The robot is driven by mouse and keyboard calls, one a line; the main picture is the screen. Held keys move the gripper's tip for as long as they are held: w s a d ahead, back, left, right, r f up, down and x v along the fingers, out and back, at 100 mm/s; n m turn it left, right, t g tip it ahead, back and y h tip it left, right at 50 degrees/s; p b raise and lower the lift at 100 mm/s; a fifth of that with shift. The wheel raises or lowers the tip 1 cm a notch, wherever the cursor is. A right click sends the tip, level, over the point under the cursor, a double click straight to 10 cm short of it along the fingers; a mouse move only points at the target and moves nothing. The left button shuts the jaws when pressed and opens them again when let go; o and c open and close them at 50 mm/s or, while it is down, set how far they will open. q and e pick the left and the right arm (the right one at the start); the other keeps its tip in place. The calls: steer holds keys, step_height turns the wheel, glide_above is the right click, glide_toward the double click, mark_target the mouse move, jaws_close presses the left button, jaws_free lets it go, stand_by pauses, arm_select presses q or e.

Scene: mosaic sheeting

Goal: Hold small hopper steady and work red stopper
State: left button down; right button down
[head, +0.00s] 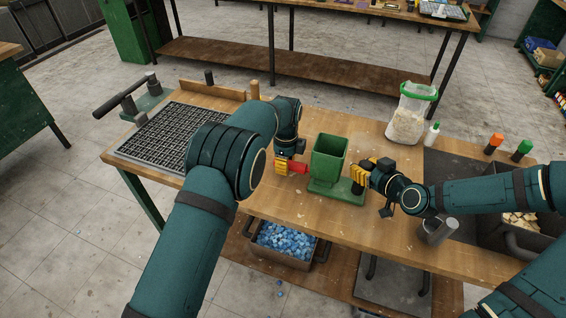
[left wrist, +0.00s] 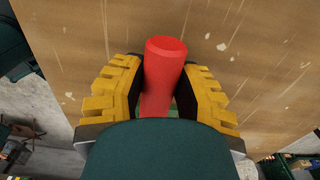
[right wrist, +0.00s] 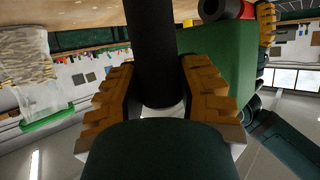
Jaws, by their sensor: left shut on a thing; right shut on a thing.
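The small hopper (head: 329,158) is a green open-topped box on a green base, standing upright on the wooden bench. The red stopper (head: 298,167) sticks out at the hopper's left side. My left gripper (head: 285,167) is shut on the red stopper, which shows between the yellow fingers in the left wrist view (left wrist: 165,62). My right gripper (head: 360,178) is at the hopper's right side, shut on a dark upright post (right wrist: 152,50). The hopper's green wall fills the area beside that post in the right wrist view (right wrist: 215,62). The hopper's inside bottom is hidden.
A black grid (head: 165,136) lies at the bench's left. A clear bag with a green rim (head: 408,122), a white bottle (head: 431,134) and orange (head: 494,143) and green (head: 522,150) capped bottles stand at right. A bin of blue pieces (head: 284,240) sits below the front edge.

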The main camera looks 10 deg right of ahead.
arm_select(q)
steer(key=shift+s+d, duration=0.65)
steer(key=shift+d, duration=0.35)
steer(key=c, duration=0.6)
jaws_free()
steer(key=shift+c, duration=0.2)
step_height(320, 180, up, 12)
steer(key=shift+w, duration=0.1)
arm_select(e)
steer(key=c, duration=0.6)
jaws_free()
